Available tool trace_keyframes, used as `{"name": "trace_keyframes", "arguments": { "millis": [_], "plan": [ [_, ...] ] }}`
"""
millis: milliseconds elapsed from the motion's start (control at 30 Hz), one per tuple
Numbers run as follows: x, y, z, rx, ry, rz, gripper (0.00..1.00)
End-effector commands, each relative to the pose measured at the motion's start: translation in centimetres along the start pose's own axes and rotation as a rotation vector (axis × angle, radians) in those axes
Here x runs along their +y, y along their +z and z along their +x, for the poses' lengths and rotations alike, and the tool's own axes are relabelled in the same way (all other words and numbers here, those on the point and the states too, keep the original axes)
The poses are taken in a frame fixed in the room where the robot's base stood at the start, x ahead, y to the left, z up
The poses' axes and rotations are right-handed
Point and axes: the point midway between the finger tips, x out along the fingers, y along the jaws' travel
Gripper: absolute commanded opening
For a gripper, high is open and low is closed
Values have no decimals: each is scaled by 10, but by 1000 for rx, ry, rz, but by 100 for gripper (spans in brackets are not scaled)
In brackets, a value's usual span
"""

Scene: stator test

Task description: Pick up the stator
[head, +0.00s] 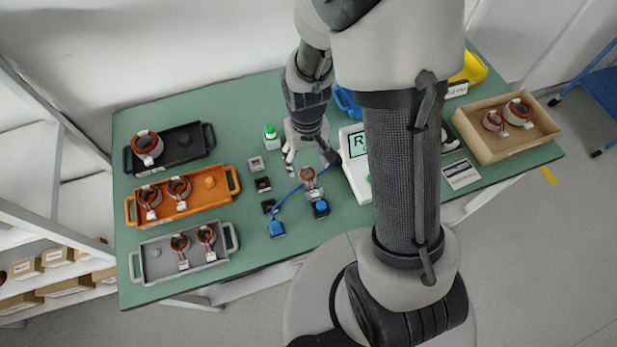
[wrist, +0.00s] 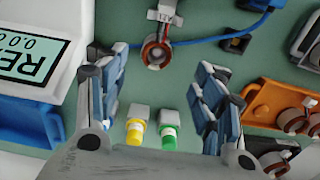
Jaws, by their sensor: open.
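A stator (head: 309,178) with a copper-red winding ring and a white tag stands on the green table near its middle. In the wrist view the stator (wrist: 157,52) is at the top centre, ahead of the fingertips. My gripper (head: 310,157) is above the table just behind the stator in the head view. In the wrist view my gripper (wrist: 162,62) is open, its two fingers spread wide with nothing between them. The stator appears apart from both fingers.
A tester with a display (wrist: 32,58) stands close to the left finger. Yellow (wrist: 138,128) and green (wrist: 168,132) capped items lie below. Black (head: 183,160), orange (head: 200,201) and grey (head: 205,268) trays and a cardboard box (head: 540,142) hold other stators. A blue cable (wrist: 220,37) runs beside the stator.

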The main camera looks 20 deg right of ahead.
Motion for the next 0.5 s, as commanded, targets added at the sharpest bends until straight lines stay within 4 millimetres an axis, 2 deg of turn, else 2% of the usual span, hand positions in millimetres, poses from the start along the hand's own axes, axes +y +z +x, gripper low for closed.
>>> {"name": "trace_keyframes", "arguments": {
  "millis": [33, 100, 367, 500],
  "plan": [
    [0, 1, 12, -4, 0, 0, 62],
    [0, 1, 22, -3, 0, 0, 62],
    [1, 0, 36, 0, 0, 0, 62],
    [3, 0, 53, -2, 0, 1, 62]
  ]
}}
